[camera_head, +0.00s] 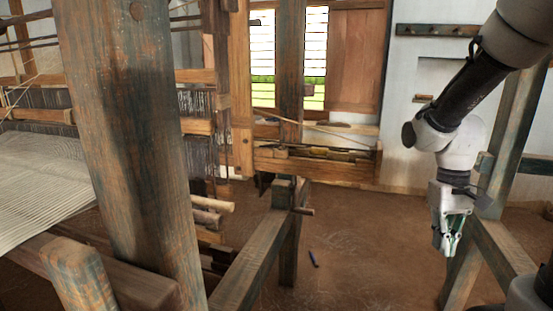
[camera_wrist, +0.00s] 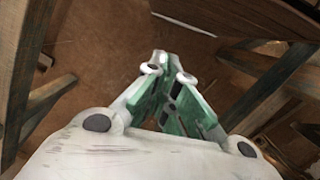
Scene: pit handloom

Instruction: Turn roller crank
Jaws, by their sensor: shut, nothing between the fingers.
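A short wooden peg handle (camera_head: 303,211), which looks like the roller crank's grip, sticks out to the right by the top of a short post in the middle of the head view. Its dark arm is small and hard to make out. My gripper (camera_head: 447,252) hangs fingers down at the right of the head view, well to the right of the handle and apart from it. In the wrist view my gripper (camera_wrist: 168,62) has its green fingers together at the tips with nothing between them. I cannot make out the crank in the wrist view.
A thick loom post (camera_head: 125,140) stands in the left foreground beside the white cloth (camera_head: 40,185). A low wooden beam (camera_head: 250,262) runs toward the short post. Wooden frame timbers (camera_head: 500,250) stand near my gripper.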

